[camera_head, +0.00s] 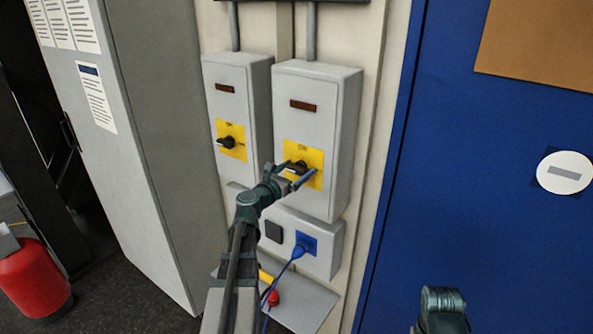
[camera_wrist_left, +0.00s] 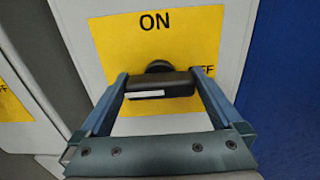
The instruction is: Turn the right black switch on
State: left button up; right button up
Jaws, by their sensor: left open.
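The right black switch (camera_head: 298,167) is a rotary knob on a yellow plate (camera_head: 316,158) on the right grey box. In the left wrist view the knob (camera_wrist_left: 160,86) lies crosswise, with a white mark on its left half. "ON" is printed above it, and a partly hidden "OFF" is at the right. My left gripper (camera_head: 299,175) is open, its fingers on either side of the knob. In the wrist view the fingers (camera_wrist_left: 161,76) flank the knob's ends; I cannot tell whether they touch it. My right gripper is not in view.
A second black switch (camera_head: 227,142) is on the left grey box (camera_head: 240,80). Below are a socket box (camera_head: 322,262) with a blue plug (camera_head: 299,251) and cable. A grey cabinet (camera_head: 170,150) stands left, a blue door (camera_head: 480,180) right, and a red cylinder (camera_head: 32,280) lower left.

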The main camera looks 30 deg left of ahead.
pick_arm(q)
jog(key=c, duration=1)
jog(key=shift+m, duration=0.3)
jog(key=m, duration=0.3)
jog(key=shift+m, duration=0.4)
jog(key=m, duration=0.4)
jog(key=shift+d+m, duration=0.1)
jog(key=shift+m, duration=0.2)
jog(key=m, duration=0.4)
jog(key=shift+f, duration=0.1)
jog(key=shift+m, duration=2.5)
